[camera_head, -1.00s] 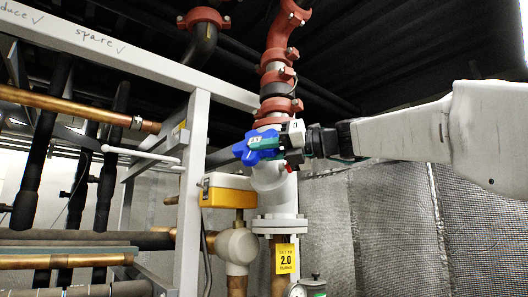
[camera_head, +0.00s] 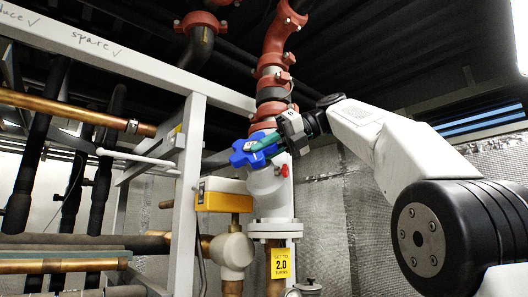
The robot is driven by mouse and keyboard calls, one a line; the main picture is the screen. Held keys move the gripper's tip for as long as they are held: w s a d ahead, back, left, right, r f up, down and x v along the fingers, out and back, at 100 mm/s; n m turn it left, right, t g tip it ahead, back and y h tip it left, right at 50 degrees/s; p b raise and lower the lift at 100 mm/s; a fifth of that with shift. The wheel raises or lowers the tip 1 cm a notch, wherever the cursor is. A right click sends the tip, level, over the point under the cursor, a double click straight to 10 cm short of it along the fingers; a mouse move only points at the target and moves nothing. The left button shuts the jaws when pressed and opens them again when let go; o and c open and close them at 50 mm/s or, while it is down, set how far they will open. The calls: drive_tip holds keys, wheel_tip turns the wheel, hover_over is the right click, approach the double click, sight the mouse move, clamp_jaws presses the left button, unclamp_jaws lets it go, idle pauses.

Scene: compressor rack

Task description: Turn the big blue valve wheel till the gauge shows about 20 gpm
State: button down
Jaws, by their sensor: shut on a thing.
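The big blue valve wheel (camera_head: 252,153) is on the white valve body (camera_head: 268,190) in the middle of the head camera view. My gripper (camera_head: 268,146) reaches in from the right and is shut on the wheel. Its green fingers lie across the wheel's right side and hide part of it. A round gauge (camera_head: 306,287) is at the bottom edge, seen at a steep angle; its reading cannot be made out.
A yellow tag (camera_head: 280,262) reading "set to 2.0 turns" hangs below the valve's flange. A yellow and white box (camera_head: 222,195) is left of the valve. A grey frame post (camera_head: 189,190) stands farther left. Red-coupled pipe (camera_head: 273,80) rises above.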

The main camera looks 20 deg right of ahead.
idle(0.4)
drive_tip(key=c, duration=1.3)
unclamp_jaws()
drive_tip(key=shift+d+r, duration=0.1)
drive_tip(key=shift+r, duration=0.05)
